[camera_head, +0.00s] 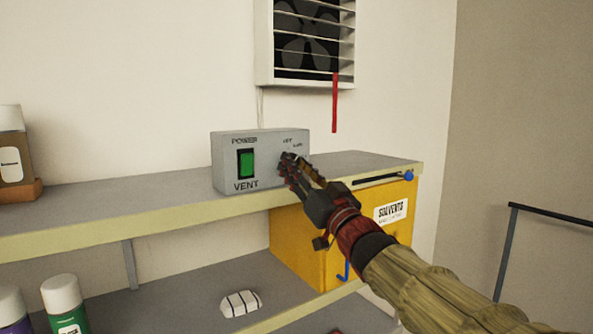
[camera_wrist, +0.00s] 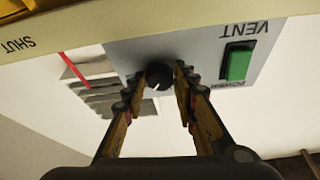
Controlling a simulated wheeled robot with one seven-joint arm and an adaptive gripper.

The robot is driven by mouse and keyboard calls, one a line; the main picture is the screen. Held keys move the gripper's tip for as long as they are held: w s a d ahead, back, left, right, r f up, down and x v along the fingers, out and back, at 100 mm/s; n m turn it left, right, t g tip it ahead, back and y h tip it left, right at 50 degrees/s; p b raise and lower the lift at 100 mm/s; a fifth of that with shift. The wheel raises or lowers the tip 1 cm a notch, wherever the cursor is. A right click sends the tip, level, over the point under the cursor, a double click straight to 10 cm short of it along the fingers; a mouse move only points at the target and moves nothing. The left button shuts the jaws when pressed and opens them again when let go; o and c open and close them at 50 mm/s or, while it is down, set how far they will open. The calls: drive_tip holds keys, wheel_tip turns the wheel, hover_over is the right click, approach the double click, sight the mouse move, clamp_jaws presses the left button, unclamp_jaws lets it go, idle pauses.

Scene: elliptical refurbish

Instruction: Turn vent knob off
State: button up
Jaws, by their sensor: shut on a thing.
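The grey vent control box (camera_head: 270,178) stands on the upper shelf, with a green power switch (camera_head: 246,163) on the left of its front. In the wrist view the box front (camera_wrist: 203,47) appears upside down with the green switch (camera_wrist: 237,63) at right. The round black vent knob (camera_wrist: 157,77) lies between my fingertips, beside the switch. My gripper (camera_head: 291,168) reaches the right half of the box front and is shut on the knob. My fingers hide the knob in the head view, and its pointer direction is not clear.
A slatted wall vent (camera_head: 308,40) with a red ribbon (camera_head: 335,105) hangs above. A yellow solvents cabinet (camera_head: 300,250) sits under the shelf (camera_head: 110,222) at right. Bottles (camera_head: 62,300) stand at left. The upper shelf left of the box is mostly clear.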

drive_tip(key=n+g+y, duration=0.1)
drive_tip(key=n, duration=0.3)
drive_tip(key=n+g+y+b, duration=0.1)
drive_tip(key=n, duration=0.2)
drive_tip(key=n+g+y+b, duration=0.1)
drive_tip(key=n+g+y, duration=0.1)
drive_tip(key=n, duration=0.2)
drive_tip(key=shift+w+d+r+n, duration=0.1)
drive_tip(key=shift+w+d+n, duration=0.1)
drive_tip(key=shift+d+n, duration=0.1)
drive_tip(key=shift+n, duration=0.3)
drive_tip(key=o, duration=1.1)
drive_tip(key=shift+o, duration=0.2)
drive_tip(key=v, duration=1.2)
